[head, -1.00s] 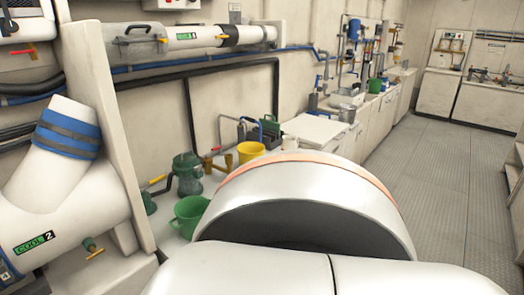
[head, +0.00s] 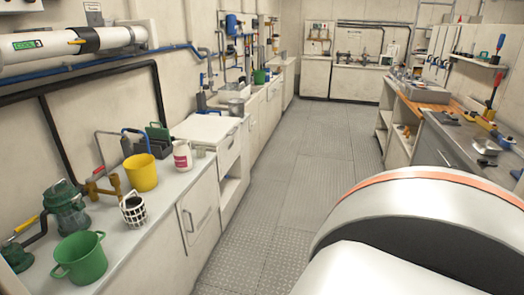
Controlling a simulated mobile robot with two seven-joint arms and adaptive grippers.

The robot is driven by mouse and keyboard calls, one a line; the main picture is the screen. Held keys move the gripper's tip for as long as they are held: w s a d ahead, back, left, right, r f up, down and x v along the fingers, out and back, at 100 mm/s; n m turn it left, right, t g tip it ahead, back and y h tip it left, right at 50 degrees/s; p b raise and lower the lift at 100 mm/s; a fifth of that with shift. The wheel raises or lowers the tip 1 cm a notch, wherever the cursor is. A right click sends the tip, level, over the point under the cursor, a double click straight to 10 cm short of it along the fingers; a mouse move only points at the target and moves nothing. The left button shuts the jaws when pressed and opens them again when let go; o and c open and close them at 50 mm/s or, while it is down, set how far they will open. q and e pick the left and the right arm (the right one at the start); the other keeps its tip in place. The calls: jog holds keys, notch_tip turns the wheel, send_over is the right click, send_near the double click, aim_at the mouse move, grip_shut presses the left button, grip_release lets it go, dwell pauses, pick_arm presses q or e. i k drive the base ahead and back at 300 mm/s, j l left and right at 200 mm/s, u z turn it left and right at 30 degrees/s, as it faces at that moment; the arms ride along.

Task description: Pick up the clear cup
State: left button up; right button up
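I cannot make out a clear cup for certain. A small, pale greyish cup-like thing (head: 199,150) stands on the left counter, just right of a white bottle with a red label (head: 182,155). It is too small to tell whether it is clear. Neither of my grippers is in view. A large white rounded part of my own body with an orange edge fills the lower right and hides what is behind it.
The left counter (head: 158,205) holds a green bucket (head: 82,260), a yellow bucket (head: 141,173), a white basket (head: 133,212) and a green pump (head: 66,210). A workbench with tools (head: 455,145) stands at right. The metal floor (head: 290,180) between them is clear.

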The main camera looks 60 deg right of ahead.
aim_at(201, 152)
jog(key=z, duration=1.3)
jog(key=i+l+u, duration=0.1)
jog(key=i+l, duration=0.4)
jog(key=i+l+u, duration=0.15)
jog(key=l, duration=0.3)
jog(key=i+l+u, duration=0.1)
jog(key=i+l, duration=0.45)
jog(key=l, duration=0.15)
jog(key=i+l+u, duration=0.15)
jog(key=l, duration=0.25)
jog(key=i+l+u, duration=0.1)
jog(key=i+l, duration=0.4)
jog(key=l, duration=0.3)
jog(key=j+u, duration=0.05)
